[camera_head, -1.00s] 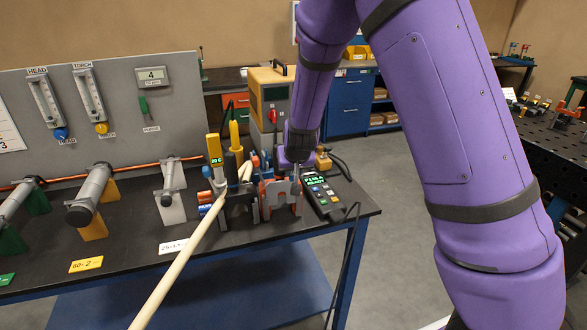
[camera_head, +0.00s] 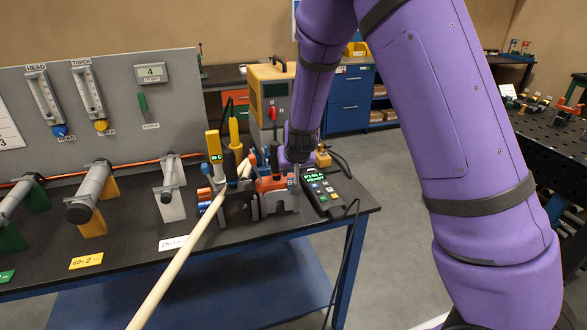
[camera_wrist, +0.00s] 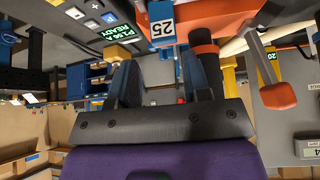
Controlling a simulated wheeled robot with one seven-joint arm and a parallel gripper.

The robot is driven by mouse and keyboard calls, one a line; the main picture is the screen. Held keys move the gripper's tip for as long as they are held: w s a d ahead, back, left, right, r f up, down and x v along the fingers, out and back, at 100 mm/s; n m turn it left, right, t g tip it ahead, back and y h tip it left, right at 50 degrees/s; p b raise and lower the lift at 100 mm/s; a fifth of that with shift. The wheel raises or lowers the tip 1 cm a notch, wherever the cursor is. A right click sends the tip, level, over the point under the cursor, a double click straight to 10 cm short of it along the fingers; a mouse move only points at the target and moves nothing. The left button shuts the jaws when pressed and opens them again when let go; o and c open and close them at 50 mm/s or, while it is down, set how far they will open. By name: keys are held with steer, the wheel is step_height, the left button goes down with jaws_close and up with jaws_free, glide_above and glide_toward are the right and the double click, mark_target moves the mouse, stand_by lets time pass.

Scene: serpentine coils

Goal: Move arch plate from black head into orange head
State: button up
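The orange head (camera_head: 270,183) stands near the right end of the bench, above a grey arch-shaped piece (camera_head: 279,202) that I take to be the arch plate. Left of it is the black head (camera_head: 238,207), a dark body partly behind the pale rod. My gripper (camera_head: 292,178) points down at the right side of the orange head, its tips partly hidden. In the wrist view, its two dark fingers (camera_wrist: 163,84) are apart. A blue block labelled 25 (camera_wrist: 162,22) shows beyond them, and an orange part (camera_wrist: 278,95) is to the right. I cannot tell whether the fingers touch anything.
A handheld meter (camera_head: 323,193) with a lit display lies close on the right, its cable crossing the bench edge. A long pale rod (camera_head: 185,255) slants across the bench. Upright yellow tools (camera_head: 214,147) stand behind the heads. Pipe stands are at left.

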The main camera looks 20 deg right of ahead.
steer(key=shift+o, duration=0.2)
steer(key=shift+a, duration=0.1)
steer(key=v, duration=1)
steer(key=shift+s+r, duration=0.15)
steer(key=shift+r, duration=0.2)
steer(key=s+d+r, duration=0.2)
steer(key=s+r, duration=0.3)
steer(key=s, duration=0.5)
steer(key=s+d+r+n, duration=0.1)
steer(key=s+d+r, duration=0.2)
steer(key=s+r, duration=0.3)
steer(key=s+d+r+g, duration=0.1)
steer(key=s+r, duration=0.5)
steer(key=s, duration=1)
steer(key=shift+d+r+n+y, duration=0.2)
steer(key=shift+d+n+y, duration=0.15)
steer(key=shift+d, duration=0.5)
